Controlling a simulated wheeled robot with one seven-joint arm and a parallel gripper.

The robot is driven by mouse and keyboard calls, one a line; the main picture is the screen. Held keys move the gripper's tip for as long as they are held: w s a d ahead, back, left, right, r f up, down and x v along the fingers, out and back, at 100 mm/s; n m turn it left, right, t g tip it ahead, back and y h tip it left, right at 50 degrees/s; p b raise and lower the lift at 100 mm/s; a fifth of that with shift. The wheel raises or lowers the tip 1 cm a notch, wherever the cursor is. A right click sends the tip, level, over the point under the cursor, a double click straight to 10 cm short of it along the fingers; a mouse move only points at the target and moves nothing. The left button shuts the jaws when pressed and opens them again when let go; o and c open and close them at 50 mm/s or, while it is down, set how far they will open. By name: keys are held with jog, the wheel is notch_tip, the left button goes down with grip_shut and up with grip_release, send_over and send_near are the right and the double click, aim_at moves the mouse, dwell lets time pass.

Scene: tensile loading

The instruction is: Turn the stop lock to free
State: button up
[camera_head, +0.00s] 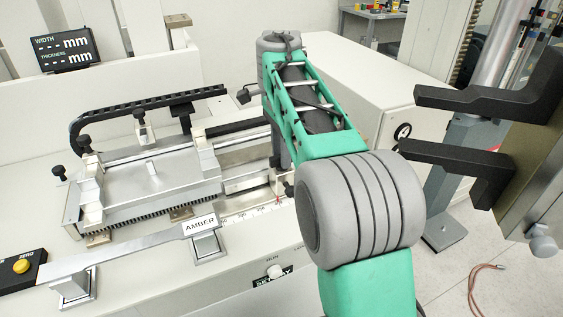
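I cannot make out with certainty which part is the stop lock. A small dark knob (288,189) sits at the right end of the measuring bench's rail, by the red mark on the scale (245,216). My grey and green arm rises from the bottom, bends at a thick grey joint and reaches over the bench to a far joint. Its end appears to hang behind the green forearm, by the right end of the rail. My gripper's fingers are mostly hidden there, so their opening and any contact with the knob cannot be told.
The bench carries a metal carriage (150,178) with black knobs. A long flat specimen labelled AMBER (200,225) lies across two metal supports in front. A white knob (275,271) is on the front face. Black angled arms (490,100) jut in from the right; floor shows beneath them.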

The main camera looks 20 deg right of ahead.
grip_shut()
dwell(0.4)
